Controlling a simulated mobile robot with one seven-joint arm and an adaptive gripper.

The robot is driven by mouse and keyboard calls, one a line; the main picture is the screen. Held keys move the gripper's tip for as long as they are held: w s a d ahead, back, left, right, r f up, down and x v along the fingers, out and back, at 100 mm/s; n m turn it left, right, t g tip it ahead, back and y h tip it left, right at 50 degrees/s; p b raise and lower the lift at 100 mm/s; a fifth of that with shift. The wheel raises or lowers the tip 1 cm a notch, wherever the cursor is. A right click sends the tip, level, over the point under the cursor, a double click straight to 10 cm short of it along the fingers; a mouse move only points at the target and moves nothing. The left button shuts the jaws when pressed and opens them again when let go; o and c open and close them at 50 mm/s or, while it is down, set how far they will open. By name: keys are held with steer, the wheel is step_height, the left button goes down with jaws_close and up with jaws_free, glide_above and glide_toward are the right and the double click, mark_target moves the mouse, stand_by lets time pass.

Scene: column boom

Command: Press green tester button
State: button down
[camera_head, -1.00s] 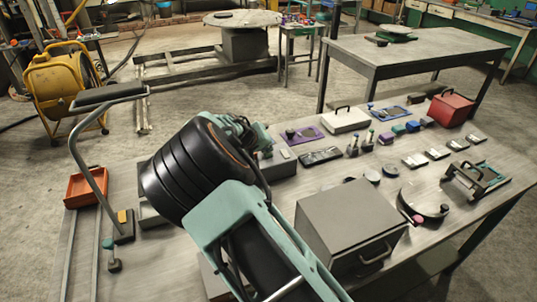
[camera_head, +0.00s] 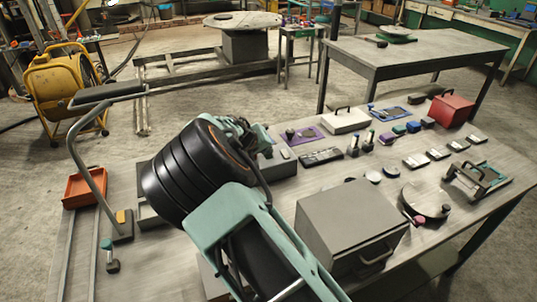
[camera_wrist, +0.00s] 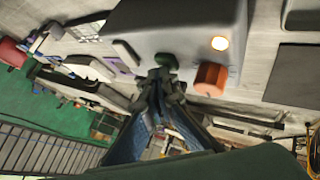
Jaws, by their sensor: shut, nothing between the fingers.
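The tester is a grey box (camera_wrist: 185,30) that fills the upper middle of the wrist view. On its face are a dark green button (camera_wrist: 166,61), an orange-red round knob or button (camera_wrist: 210,78) and a glowing lamp (camera_wrist: 220,43). My gripper (camera_wrist: 158,75) is shut and empty. Its fingertips are right at the green button's lower edge in the picture; I cannot tell whether they touch it. In the head view, a grey box (camera_head: 281,167) shows partly behind my arm, and my gripper (camera_head: 255,137) is beside it, partly hidden. The green button cannot be seen there.
A larger grey box with a handle (camera_head: 350,220) stands close to my forearm on the right. A black keypad-like item (camera_head: 321,156) and a purple tray (camera_head: 304,136) lie beyond the tester. A bent grey stand (camera_head: 90,170) and an orange bin (camera_head: 84,188) are at left.

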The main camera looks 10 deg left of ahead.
mark_target(267, 156)
steer(key=shift+r, duration=0.85)
steer(key=shift+r+p, duration=1.15)
steer(key=shift+r, duration=1.35)
